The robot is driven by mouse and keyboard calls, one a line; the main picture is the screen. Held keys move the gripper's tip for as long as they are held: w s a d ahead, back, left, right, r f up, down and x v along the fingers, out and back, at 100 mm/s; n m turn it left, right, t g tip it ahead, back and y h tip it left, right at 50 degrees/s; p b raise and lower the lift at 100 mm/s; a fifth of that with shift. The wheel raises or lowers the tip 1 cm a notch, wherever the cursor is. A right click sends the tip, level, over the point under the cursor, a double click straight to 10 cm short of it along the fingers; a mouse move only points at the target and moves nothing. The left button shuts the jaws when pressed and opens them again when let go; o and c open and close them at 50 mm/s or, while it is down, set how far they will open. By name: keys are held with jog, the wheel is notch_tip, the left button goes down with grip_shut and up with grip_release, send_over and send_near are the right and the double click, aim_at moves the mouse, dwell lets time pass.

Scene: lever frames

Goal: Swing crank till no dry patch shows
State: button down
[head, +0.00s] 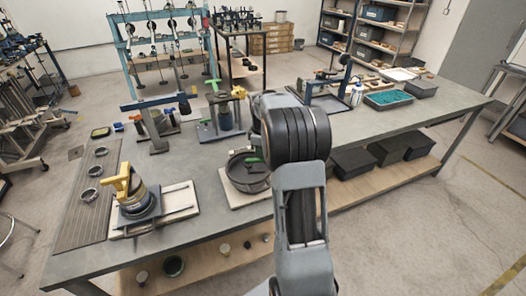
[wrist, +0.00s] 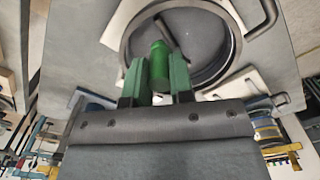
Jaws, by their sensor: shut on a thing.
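A round dark pan (wrist: 228,70) sits on a pale board (wrist: 118,30); in the head view the pan (head: 235,180) stands at the middle of the bench, partly behind my arm. A green upright crank knob (wrist: 159,58) stands inside the pan's near rim, with a dark bar (wrist: 168,33) beyond it. My gripper (wrist: 158,77) has its two green fingers shut on the knob, one on each side. The pan's floor (wrist: 195,35) looks plain grey where it shows; I cannot tell wet from dry. In the head view my arm hides most of the gripper.
A yellow-handled device (head: 122,185) stands on a board to the left. A blue-framed stand (head: 325,95), a white bottle (head: 357,94) and a teal-filled tray (head: 388,99) are to the right. A green-handled fixture (head: 222,122) stands behind the pan. The bench's front right is clear.

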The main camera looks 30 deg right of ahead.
dwell(0.4)
jog(key=c, duration=1)
grip_release()
notch_tip(320, 180, up, 14)
jog(key=shift+f, duration=0.1)
